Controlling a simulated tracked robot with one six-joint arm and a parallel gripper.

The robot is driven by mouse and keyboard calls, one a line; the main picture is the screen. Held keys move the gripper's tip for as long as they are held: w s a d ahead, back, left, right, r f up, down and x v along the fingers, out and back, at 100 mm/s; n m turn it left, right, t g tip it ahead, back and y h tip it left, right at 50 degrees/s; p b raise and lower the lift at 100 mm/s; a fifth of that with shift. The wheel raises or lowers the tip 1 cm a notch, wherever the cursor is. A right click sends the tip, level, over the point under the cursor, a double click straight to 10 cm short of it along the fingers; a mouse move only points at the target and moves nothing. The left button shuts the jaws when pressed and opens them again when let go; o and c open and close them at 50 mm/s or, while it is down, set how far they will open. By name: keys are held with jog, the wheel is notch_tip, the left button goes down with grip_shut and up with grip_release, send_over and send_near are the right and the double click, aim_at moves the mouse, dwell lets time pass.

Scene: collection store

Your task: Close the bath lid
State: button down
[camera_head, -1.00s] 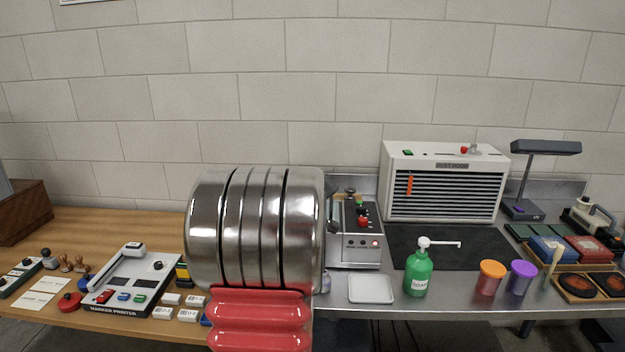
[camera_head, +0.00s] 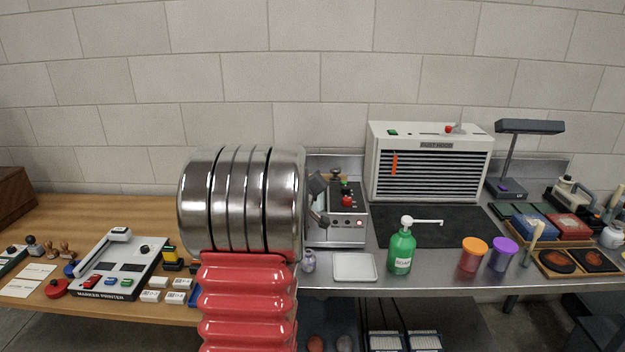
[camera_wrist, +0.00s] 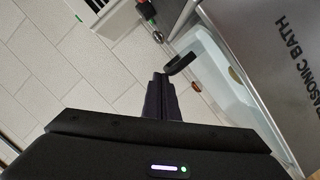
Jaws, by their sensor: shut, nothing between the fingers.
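The ultrasonic bath is the grey metal unit with a control panel (camera_head: 347,224) in the head view, partly hidden behind my arm. In the wrist view its grey panel (camera_wrist: 275,45) is lettered "RASONIC BATH". Beside the panel is a pale hollow (camera_wrist: 215,72) with small brown things in it. A black curved handle (camera_wrist: 181,64) stands at its edge. I cannot tell for sure which surface is the lid. My gripper (camera_wrist: 164,78) is shut and empty, its tips close to the handle; contact is unclear. In the head view my arm hides most of the gripper.
A marker printer (camera_head: 114,267) is at left. The wall (camera_head: 320,60) is close behind.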

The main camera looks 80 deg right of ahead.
jog(key=shift+s+a+f, duration=0.1)
jog(key=shift+s+f, duration=0.15)
jog(key=shift+f, duration=0.25)
jog(key=shift+w+r, duration=0.15)
jog(key=shift+r, duration=0.45)
jog(key=r, duration=0.1)
jog(key=w+r, duration=0.1)
jog(key=r, duration=0.1)
jog(key=shift+a+r, duration=0.15)
jog(key=shift+r, duration=0.15)
jog(key=v, duration=0.9)
jog(key=shift+s+a+r, duration=0.2)
jog(key=shift+s+r, duration=0.2)
jog(key=shift+s, duration=0.2)
